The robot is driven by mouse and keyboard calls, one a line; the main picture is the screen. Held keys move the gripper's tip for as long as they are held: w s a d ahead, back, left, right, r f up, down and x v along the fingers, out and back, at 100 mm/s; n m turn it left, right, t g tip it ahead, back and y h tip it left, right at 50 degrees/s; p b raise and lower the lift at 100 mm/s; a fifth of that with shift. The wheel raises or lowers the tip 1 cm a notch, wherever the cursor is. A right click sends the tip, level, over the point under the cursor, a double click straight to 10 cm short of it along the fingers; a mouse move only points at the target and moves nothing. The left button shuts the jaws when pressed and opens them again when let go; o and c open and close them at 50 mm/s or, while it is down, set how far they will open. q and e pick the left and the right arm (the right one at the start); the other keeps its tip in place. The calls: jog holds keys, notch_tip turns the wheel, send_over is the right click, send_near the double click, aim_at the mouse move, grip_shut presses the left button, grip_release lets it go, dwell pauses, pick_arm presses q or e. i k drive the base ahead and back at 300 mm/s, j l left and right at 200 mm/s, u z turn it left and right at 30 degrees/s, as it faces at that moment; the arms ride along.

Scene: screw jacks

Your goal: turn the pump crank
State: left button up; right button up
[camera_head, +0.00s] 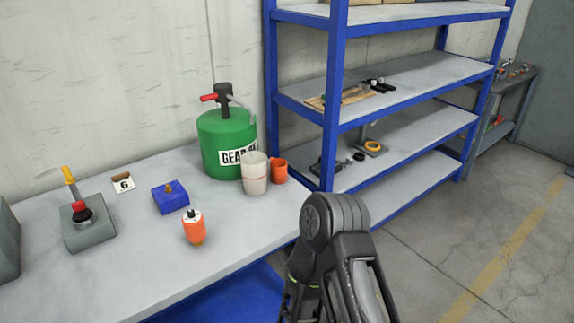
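A green drum (223,140) with a white label starting "GEAR" stands at the back right of the workbench. A black pump head (223,100) rises from its top. The crank's red grip (208,97) sticks out to the left of the pump head. A grey spout points to the right and down. A dark jointed part of my own arm shows at the bottom, right of the bench and well apart from the drum. I make out no gripper fingers on it. My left arm does not show, and nothing touches the crank.
A pale beaker (255,173) and an orange cup (279,171) stand close in front of the drum. An orange bottle (194,228), a blue block (170,197) and a grey jack-like device (87,226) stand on the bench (130,275). Blue shelving (333,110) rises at right.

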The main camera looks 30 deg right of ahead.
aim_at(214, 96)
jog(key=i+j+z, duration=0.2)
jog(key=i+z, duration=0.15)
jog(key=i+j+z, duration=0.3)
jog(key=k+l+u, duration=0.3)
jog(key=l+u, duration=0.2)
jog(key=l, duration=0.15)
jog(key=k+l+u, duration=0.15)
jog(key=l+u, duration=0.15)
jog(key=l, duration=0.15)
jog(key=k+l+u, duration=0.45)
jog(key=l+u, duration=0.15)
jog(key=l, duration=0.15)
